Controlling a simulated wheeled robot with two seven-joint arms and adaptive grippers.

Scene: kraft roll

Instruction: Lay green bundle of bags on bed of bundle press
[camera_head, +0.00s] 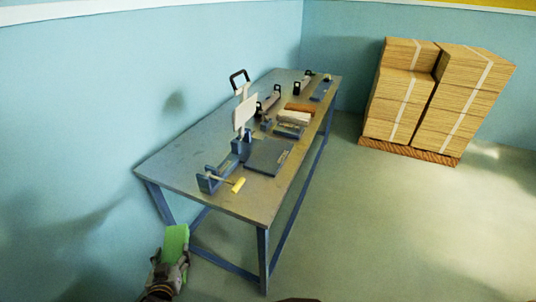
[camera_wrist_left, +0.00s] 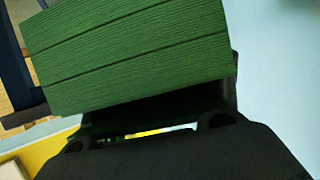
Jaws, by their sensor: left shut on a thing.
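The green bundle of bags (camera_head: 176,242) is low at the left in the head view, in front of the table's near end. My left gripper (camera_head: 168,262) is shut on it. In the left wrist view the green bundle (camera_wrist_left: 130,55) fills the upper middle, with the dark gripper parts (camera_wrist_left: 160,118) below it. A press-like device on the table has a dark flat plate (camera_head: 268,157), which looks like its bed, and a pale upright plate (camera_head: 244,112) with a black handle. The dark plate looks bare. The bundle is apart from it. My right gripper is out of view.
The table (camera_head: 200,150) also carries a blue clamp-like tool with a yellow handle (camera_head: 238,185) near its front, and white (camera_head: 294,118) and brown (camera_head: 300,107) bundles farther back. Stacked kraft bundles (camera_head: 430,95) stand on a pallet at the right. The floor right of the table is clear.

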